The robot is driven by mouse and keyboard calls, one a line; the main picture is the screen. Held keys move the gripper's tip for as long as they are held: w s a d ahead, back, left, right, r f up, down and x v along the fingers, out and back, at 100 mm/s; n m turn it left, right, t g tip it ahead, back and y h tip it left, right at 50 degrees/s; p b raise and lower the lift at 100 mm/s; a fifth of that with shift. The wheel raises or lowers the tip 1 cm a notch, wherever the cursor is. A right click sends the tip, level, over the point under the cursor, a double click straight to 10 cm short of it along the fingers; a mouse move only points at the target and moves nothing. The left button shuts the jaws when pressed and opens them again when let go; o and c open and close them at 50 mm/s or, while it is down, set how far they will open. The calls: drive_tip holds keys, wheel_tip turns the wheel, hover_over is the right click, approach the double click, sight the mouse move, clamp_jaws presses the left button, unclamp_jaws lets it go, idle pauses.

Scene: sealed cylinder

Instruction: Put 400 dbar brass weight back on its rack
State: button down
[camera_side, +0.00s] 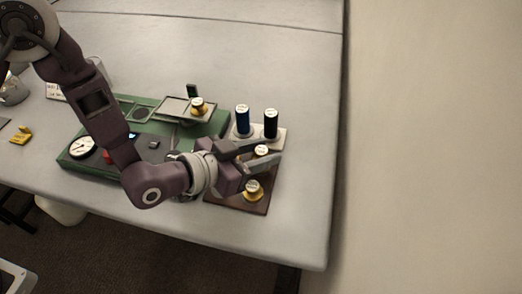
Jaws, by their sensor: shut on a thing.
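My gripper (268,153) reaches in from the left over the brown rack (238,203) and is shut on a brass weight (261,150) with a white label on top. That weight sits between the two fingers near the rack's back end. Its lower part is hidden, so I cannot tell whether it touches the rack. A second brass weight (253,188) stands on the rack's front part. A third brass weight (198,106) stands on the square plate (176,107) of the green apparatus. The labels are too small to read. My wrist hides the rack's left part.
A blue cylinder (242,121) and a black cylinder (270,124) stand on a pale holder (275,141) just behind the rack. The green apparatus (75,158) with a round gauge (83,147) lies left. A yellow object (21,136) is far left. The table (305,190) is clear to the right.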

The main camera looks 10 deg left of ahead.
sight(256, 154)
drive_tip(key=shift+f, duration=0.1)
drive_tip(key=c, duration=1.2)
unclamp_jaws()
drive_tip(key=shift+f, duration=0.1)
drive_tip(key=shift+c, duration=0.2)
drive_tip(key=shift+s+a+r, duration=0.15)
drive_tip(key=shift+r, duration=0.2)
drive_tip(key=v, duration=0.7)
